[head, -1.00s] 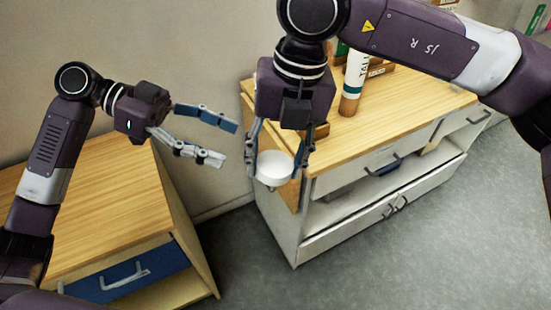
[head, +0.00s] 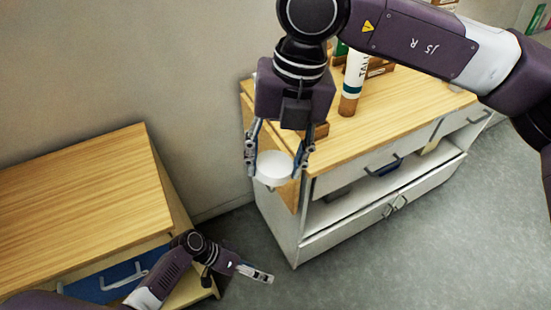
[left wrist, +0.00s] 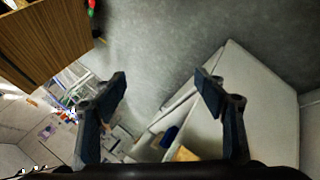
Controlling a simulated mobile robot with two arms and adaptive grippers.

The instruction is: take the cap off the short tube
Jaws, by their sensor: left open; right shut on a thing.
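My right gripper (head: 279,160) is shut on a white round cap-like thing (head: 275,166), held in the air in front of the right cabinet's left end. I cannot tell whether it is the short tube's cap alone; no tube shows clearly under it. A tall tube (head: 355,75) with white, teal and brown parts and partly visible lettering stands upright on the right cabinet. I cannot make out the short tube for sure. My left gripper (head: 255,273) is low, in front of the left cabinet's right side. It is open and empty in the left wrist view (left wrist: 162,92).
The left cabinet (head: 80,200) has a bare wooden top and a blue drawer (head: 105,282). The right cabinet (head: 400,115) has drawers and an open shelf, with wooden boxes at the back of its top. A gap of grey floor (head: 430,220) lies between and before them.

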